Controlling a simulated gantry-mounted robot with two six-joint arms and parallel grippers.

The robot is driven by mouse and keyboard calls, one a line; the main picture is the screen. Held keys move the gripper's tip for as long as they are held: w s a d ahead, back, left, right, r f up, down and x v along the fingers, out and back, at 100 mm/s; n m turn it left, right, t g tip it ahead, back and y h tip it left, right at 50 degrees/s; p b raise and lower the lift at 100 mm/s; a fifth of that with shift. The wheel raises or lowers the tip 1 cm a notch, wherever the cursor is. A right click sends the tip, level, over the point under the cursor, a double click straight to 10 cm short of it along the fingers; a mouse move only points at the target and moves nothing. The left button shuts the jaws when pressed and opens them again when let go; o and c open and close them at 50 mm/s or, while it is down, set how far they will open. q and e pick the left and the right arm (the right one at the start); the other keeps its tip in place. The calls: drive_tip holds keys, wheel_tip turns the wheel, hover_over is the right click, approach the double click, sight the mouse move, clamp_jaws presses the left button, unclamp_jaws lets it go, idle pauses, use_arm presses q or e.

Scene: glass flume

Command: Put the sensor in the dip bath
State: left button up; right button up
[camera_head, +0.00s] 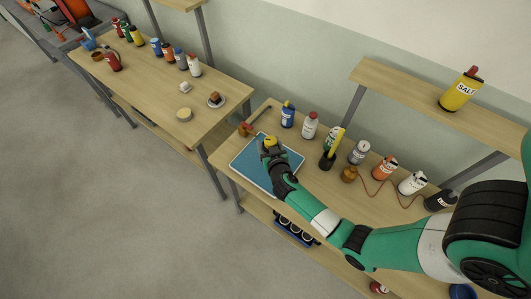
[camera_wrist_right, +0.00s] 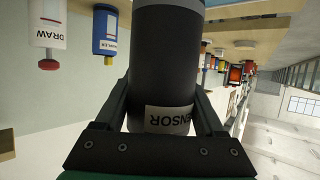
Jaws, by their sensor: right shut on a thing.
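The sensor (camera_wrist_right: 165,70) is a dark cylinder with a white label reading SENSOR, filling the middle of the right wrist view. My right gripper (camera_wrist_right: 163,105) is shut on it, one finger on each side. In the head view my right gripper (camera_head: 271,150) is over the far part of a blue rectangle with a pale rim (camera_head: 258,170) on the near table. A yellow top (camera_head: 270,141) shows at the gripper there. I cannot tell the height of the gripper above the blue surface. No thing is clearly marked as the dip bath. My left gripper is out of view.
A blue bottle (camera_head: 287,117), a white bottle (camera_head: 309,127) and a dark holder with a yellow item (camera_head: 329,157) stand behind the gripper. More bottles line the table's back. A red-handled item (camera_head: 246,128) lies beyond the blue rectangle. A yellow SALT bottle (camera_head: 461,92) stands on the shelf.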

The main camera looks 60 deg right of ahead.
use_arm(q)
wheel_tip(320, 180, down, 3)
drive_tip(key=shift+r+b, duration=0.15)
drive_tip(key=shift+b, duration=0.5)
use_arm(e)
drive_tip(key=f, duration=0.1)
drive_tip(key=w+d+f, duration=0.1)
drive_tip(key=f, duration=0.1)
drive_tip(key=shift+w+d, duration=0.3)
drive_tip(key=f+b, duration=0.3)
drive_tip(key=shift+w+d+f+b, duration=0.3)
drive_tip(key=shift+f+b, duration=0.1)
drive_tip(key=shift+s+f, duration=0.1)
drive_tip(key=shift+f, duration=0.05)
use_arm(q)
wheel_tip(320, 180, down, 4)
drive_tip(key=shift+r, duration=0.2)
use_arm(e)
drive_tip(key=o, duration=1.5)
